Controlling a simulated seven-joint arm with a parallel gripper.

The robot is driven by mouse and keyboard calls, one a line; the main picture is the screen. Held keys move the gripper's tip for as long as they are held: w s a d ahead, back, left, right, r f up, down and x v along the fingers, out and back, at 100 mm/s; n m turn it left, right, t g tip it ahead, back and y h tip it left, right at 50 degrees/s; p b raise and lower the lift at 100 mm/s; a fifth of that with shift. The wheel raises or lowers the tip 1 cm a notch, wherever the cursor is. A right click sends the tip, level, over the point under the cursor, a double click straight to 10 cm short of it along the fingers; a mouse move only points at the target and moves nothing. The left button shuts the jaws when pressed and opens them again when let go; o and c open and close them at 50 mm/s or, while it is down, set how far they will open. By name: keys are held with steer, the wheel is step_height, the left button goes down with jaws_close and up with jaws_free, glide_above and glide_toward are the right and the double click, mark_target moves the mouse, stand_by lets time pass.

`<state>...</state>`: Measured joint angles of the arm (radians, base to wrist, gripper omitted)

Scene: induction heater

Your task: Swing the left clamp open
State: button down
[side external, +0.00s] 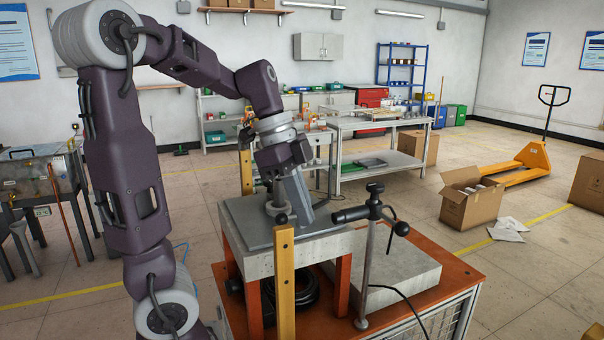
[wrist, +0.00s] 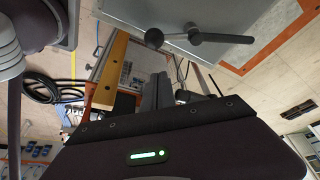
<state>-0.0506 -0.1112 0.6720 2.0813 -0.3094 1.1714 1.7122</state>
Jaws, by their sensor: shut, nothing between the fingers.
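The heater's grey top plate (side external: 240,212) sits on a pale block. A dark lever with a ball knob (wrist: 154,38) lies along the plate's edge in the wrist view and looks like a clamp handle. A dark ball (side external: 281,218) shows at the plate's front edge in the side view, above a yellow bar (side external: 284,285). I cannot tell for sure which part is the left clamp, or how far open it is. My gripper (side external: 308,216) points down over the plate's right part, shut and empty. Its fingers (wrist: 158,88) show apart from the lever in the wrist view.
A black-handled stand (side external: 366,255) rises to the right of my gripper, with a cable behind it. A second yellow bar (side external: 245,172) stands at the plate's back left. A pale slab (side external: 405,280) lies on the orange cart top (side external: 455,275).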

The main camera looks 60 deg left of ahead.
steer(key=v, duration=1)
steer(key=shift+w, duration=0.3)
steer(key=shift+d, duration=0.15)
steer(key=s+d+f+n+t+y, duration=0.1)
steer(key=s+d+f+n, duration=0.3)
steer(key=d, duration=0.3)
steer(key=s+d+f+n+t+y, duration=0.2)
steer(key=s+d+f+n, duration=0.2)
steer(key=d+f+n, duration=0.2)
steer(key=shift+s+d+f, duration=0.2)
steer(key=shift+d+f, duration=0.35)
steer(key=shift+d, duration=0.1)
steer(key=c, duration=2.2)
jaws_free()
